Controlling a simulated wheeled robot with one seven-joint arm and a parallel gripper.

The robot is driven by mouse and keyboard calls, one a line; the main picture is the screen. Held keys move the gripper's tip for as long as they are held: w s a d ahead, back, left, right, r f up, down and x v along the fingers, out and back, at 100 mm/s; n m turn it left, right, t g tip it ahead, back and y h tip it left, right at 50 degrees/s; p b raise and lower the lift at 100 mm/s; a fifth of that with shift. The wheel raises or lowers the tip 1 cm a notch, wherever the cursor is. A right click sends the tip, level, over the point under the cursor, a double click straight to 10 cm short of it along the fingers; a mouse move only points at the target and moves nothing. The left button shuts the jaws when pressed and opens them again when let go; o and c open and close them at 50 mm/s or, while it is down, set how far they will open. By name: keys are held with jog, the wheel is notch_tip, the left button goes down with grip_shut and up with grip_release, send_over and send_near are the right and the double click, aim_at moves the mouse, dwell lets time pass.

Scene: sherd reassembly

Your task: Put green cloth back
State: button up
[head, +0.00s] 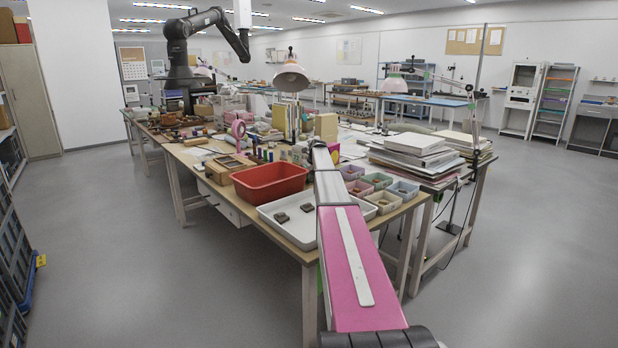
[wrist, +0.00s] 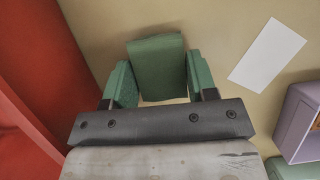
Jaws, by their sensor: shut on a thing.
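The green cloth (wrist: 157,68) is a folded dark green piece in the wrist view, between the two green fingers of my gripper (wrist: 158,80). My gripper is shut on it, with a finger against each side. Pale tan tabletop shows around the cloth; I cannot tell whether the cloth touches it. In the head view my pink arm reaches over the worktable (head: 228,152), and the gripper and cloth are hidden behind it.
A red tub (head: 270,183) stands left of my arm; its red wall (wrist: 35,70) fills the wrist view's left. A white tray (head: 296,228) holds two dark sherds. Pastel boxes (head: 378,180) stand to the right. A white card (wrist: 268,53) lies on the table.

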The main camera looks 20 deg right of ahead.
jog(key=o, duration=1)
jog(key=shift+f, duration=0.1)
jog(key=shift+c, duration=0.2)
jog(key=v, duration=1.2)
